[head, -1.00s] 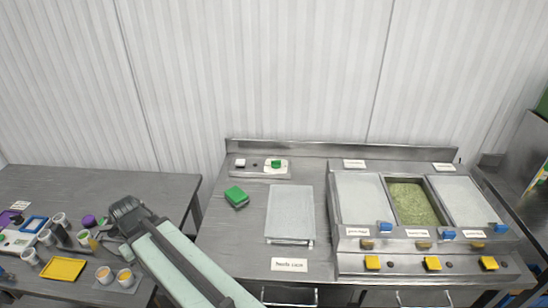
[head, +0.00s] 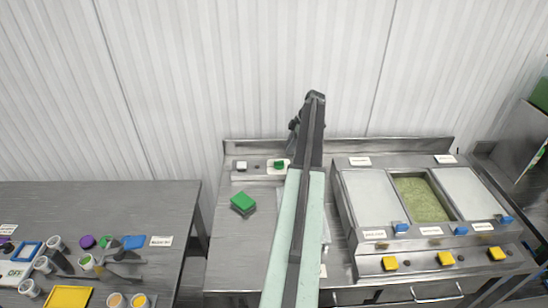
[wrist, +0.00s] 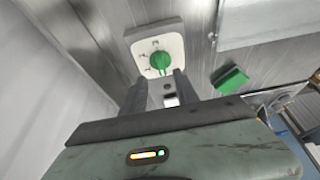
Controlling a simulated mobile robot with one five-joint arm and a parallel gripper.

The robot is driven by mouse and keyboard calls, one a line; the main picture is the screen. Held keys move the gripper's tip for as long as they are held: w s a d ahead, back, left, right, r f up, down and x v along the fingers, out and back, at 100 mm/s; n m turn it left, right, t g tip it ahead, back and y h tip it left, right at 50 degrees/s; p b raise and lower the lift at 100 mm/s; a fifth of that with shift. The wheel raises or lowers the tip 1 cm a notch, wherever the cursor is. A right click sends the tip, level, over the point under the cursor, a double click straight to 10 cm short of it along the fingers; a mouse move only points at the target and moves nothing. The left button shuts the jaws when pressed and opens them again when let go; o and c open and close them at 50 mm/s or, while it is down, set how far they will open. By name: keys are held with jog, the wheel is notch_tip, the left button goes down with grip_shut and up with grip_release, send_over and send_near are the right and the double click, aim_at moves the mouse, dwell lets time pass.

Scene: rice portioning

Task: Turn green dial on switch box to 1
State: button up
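The switch box (head: 246,170) is a grey box against the back edge of the counter. It carries a white plate with the green dial (head: 279,163) at its right end. In the wrist view the green dial (wrist: 160,60) sits on a square white plate (wrist: 136,36) with small dark marks around it, too small to read. My gripper (wrist: 160,84) is open and empty, its two fingers apart just short of the dial. In the head view my arm reaches up beside the box, and the gripper is hard to make out.
A green sponge (head: 243,202) lies on the counter in front of the box, and shows in the wrist view (wrist: 231,78). A pale tray (head: 326,230) is partly hidden by my arm. Steel bins (head: 375,195) stand right; a cluttered table (head: 150,200) stands left.

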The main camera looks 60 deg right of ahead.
aim_at(279, 161)
jog(key=b+x, duration=0.3)
jog(key=x, duration=0.1)
jog(key=b+x, duration=0.4)
jog(key=shift+w+a, duration=0.25)
jog(key=shift+w, duration=0.05)
jog(key=shift+r, duration=0.1)
grip_shut()
